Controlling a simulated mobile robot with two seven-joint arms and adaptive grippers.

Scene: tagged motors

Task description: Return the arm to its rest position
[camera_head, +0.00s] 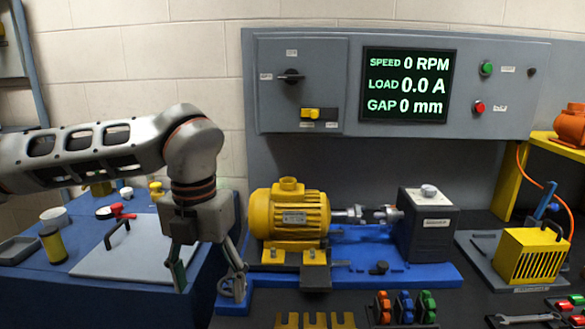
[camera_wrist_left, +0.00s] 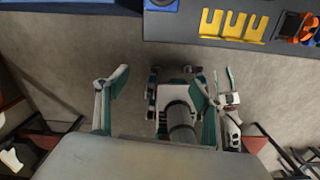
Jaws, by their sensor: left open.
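My left arm (camera_head: 85,150) comes in from the left in the head view, reaching across above the blue bench and bending down at the wrist. My left gripper (camera_head: 210,285) hangs fingers down at the right edge of the blue bench, left of the yellow motor (camera_head: 290,215). Its two fingers are spread apart, with nothing seen between them. In the left wrist view the gripper is over grey floor, in front of the table edge. My right gripper does not show in the head view.
A blue bench (camera_head: 100,285) with a white board (camera_head: 128,248) stands at left. The motor sits on a blue base beside a grey block (camera_head: 428,225). A yellow slotted rack (camera_head: 315,321) lies in front. A grey control panel (camera_head: 400,85) reads 0 RPM, 0.0 A, 0 mm.

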